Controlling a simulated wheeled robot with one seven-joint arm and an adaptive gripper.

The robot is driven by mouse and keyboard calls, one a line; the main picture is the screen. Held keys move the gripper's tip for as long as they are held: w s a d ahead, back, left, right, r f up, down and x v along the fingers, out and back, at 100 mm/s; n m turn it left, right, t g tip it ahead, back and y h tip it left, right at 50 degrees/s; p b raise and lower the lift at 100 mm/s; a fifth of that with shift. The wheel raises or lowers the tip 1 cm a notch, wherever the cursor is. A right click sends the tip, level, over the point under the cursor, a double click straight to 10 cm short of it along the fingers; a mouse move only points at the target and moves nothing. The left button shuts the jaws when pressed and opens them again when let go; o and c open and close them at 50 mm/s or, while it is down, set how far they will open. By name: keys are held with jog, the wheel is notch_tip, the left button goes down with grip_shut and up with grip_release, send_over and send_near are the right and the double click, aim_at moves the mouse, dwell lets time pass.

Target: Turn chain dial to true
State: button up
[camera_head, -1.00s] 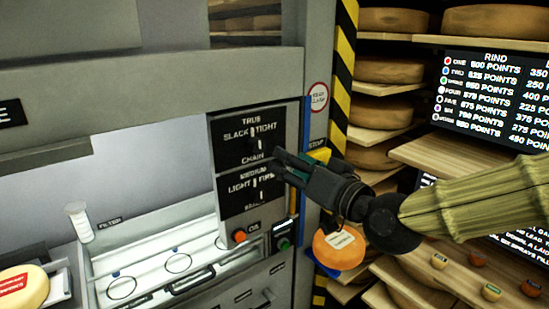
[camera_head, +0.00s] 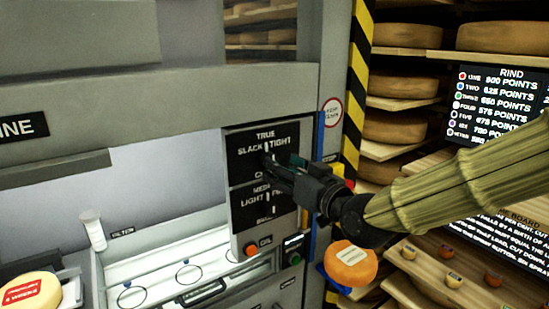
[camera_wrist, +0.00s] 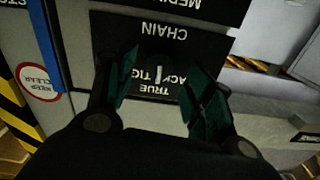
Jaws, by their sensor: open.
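The chain dial (camera_wrist: 158,75) is on a black panel (camera_head: 235,160) lettered TRUE, SLACK, TIGHT and CHAIN. Its white mark stands nearly upright between SLACK and TIGHT, just under TRUE, and shows upside down in the wrist view. My gripper (camera_wrist: 158,62) is open with one finger on each side of the dial. I cannot tell whether the fingers touch it. In the head view my gripper (camera_head: 276,168) covers the lower part of the dial and most of the CHAIN label.
A second dial (camera_head: 271,202) lettered LIGHT and FIRM sits just below. An orange button (camera_head: 251,249) and a green button (camera_head: 295,259) are under the panel. An orange cheese (camera_head: 350,264) and shelves of cheese wheels (camera_head: 405,88) stand to the right.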

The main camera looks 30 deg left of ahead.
jog(key=shift+p+x, duration=0.65)
jog(key=shift+x, duration=1.45)
jog(key=shift+c, duration=0.4)
jog(key=c, duration=1)
